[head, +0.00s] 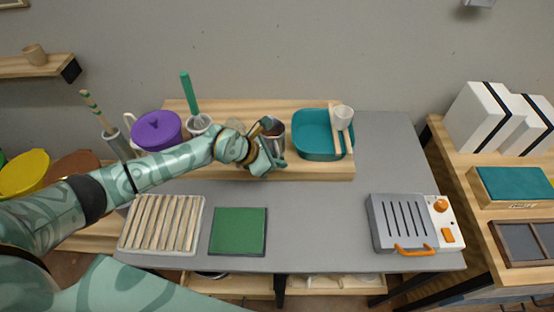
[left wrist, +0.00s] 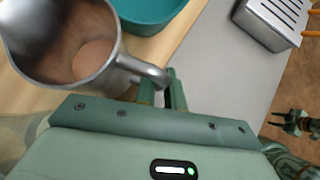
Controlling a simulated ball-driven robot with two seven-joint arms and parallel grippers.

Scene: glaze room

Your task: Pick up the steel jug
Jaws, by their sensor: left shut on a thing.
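The steel jug (head: 276,142) stands on the wooden board at the back of the table, partly hidden behind my left gripper (head: 270,160) in the head view. In the left wrist view the jug (left wrist: 45,45) fills the upper left, with its mouth toward the camera and a pinkish-brown patch inside. Its handle reaches to the fingers of my left gripper (left wrist: 172,92), which are shut on it. Whether the jug's base touches the board is hidden.
A teal basin (head: 315,145) with a wooden tool and white cup sits right of the jug. Left are a strainer (head: 199,124) and purple-lidded pot (head: 157,128). A ribbed tray (head: 161,224), green mat (head: 238,231) and slotted grey device (head: 400,222) lie in front. The middle front is clear.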

